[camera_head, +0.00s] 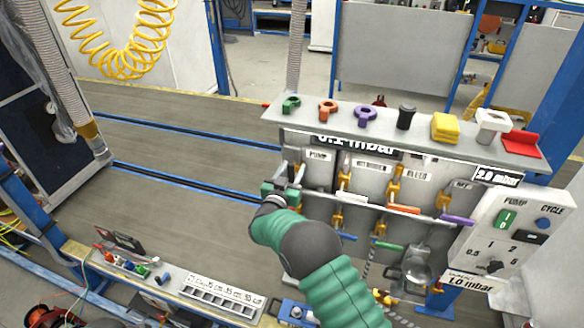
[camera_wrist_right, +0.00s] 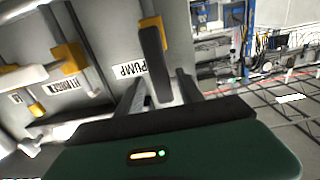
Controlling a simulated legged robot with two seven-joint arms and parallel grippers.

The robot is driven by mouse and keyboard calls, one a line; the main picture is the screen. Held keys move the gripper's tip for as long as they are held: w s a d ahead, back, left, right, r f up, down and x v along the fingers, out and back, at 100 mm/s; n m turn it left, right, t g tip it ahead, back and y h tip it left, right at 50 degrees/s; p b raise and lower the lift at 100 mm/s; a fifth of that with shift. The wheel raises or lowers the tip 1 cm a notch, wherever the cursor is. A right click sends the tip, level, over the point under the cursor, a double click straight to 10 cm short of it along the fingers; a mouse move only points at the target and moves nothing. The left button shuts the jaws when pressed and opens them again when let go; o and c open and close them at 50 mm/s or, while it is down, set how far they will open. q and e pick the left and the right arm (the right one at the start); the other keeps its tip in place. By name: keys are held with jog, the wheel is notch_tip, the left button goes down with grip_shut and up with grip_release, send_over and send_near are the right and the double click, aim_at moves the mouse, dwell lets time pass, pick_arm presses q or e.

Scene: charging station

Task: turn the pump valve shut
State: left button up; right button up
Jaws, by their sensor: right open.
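The panel's PUMP label (camera_head: 318,156) is at the upper left of the manifold in the head view, and it also shows in the wrist view (camera_wrist_right: 130,69). In the wrist view a dark lever (camera_wrist_right: 153,55) sits against a yellow valve body (camera_wrist_right: 150,22) beside this label; it appears to be the pump valve's handle. My right gripper (camera_head: 291,174) is at the panel's left edge, and its open fingers (camera_wrist_right: 160,77) stand either side of the lever. I cannot tell whether they touch it. The gripper hides most of this valve in the head view. My left gripper is out of view.
Neighbouring valves with a white handle (camera_head: 351,197), an orange handle (camera_head: 403,209) and a purple handle (camera_head: 457,220) line the panel to the right. A shelf (camera_head: 300,113) above carries several coloured knobs and blocks. A control box (camera_head: 513,232) stands at the right.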

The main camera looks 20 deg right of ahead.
jog(key=shift+w+a+f, duration=0.1)
jog(key=shift+w, duration=0.05)
jog(key=shift+c, duration=0.2)
jog(key=shift+a, duration=0.2)
jog(key=c, duration=0.5)
grip_shut()
jog(key=shift+d, duration=0.2)
jog(key=shift+a, duration=0.1)
